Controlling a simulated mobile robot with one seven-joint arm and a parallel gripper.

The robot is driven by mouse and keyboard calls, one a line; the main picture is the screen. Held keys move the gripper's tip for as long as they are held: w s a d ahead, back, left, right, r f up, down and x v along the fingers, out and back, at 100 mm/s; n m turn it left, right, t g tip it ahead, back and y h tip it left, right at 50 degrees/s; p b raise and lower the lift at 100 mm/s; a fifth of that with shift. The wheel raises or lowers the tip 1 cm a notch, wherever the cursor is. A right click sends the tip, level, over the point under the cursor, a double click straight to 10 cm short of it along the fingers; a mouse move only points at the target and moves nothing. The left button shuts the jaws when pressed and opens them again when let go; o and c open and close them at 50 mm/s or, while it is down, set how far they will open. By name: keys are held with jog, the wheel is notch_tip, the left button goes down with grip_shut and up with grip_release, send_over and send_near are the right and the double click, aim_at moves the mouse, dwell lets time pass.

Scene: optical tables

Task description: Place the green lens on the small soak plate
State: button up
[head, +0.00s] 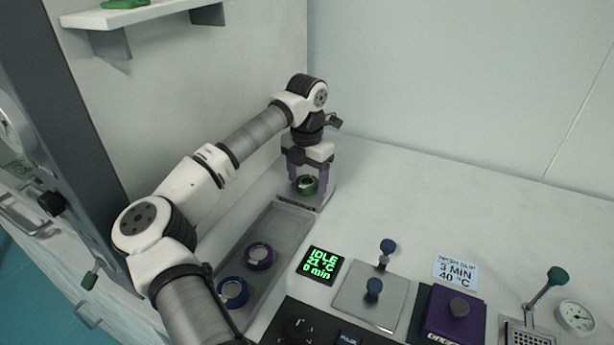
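The green lens (307,184), a dark green ring with a pale centre, is at the far end of the grey tray (278,222). My gripper (308,180) points down there, its purple fingers on either side of the lens. I cannot tell whether the fingers press on it or whether it is lifted. A grey square plate (358,306) with blue-knobbed posts and a dark purple block (452,318) with a grey knob stand at the front. No readable label shows which is the small soak plate.
Two blue-purple ringed lenses (258,256) (233,292) lie in the tray's near part. A display (323,265) reads IDLE, 21 °C, 0 min. A card (455,271) reads 3 MIN 40 °C. A dial (577,317) and a green-knobbed lever (557,276) stand right. The back right table is clear.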

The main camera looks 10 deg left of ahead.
aim_at(307, 181)
notch_tip(307, 181, up, 12)
jog(key=b, duration=0.1)
jog(key=shift+r, duration=0.2)
dwell(0.4)
dwell(1.4)
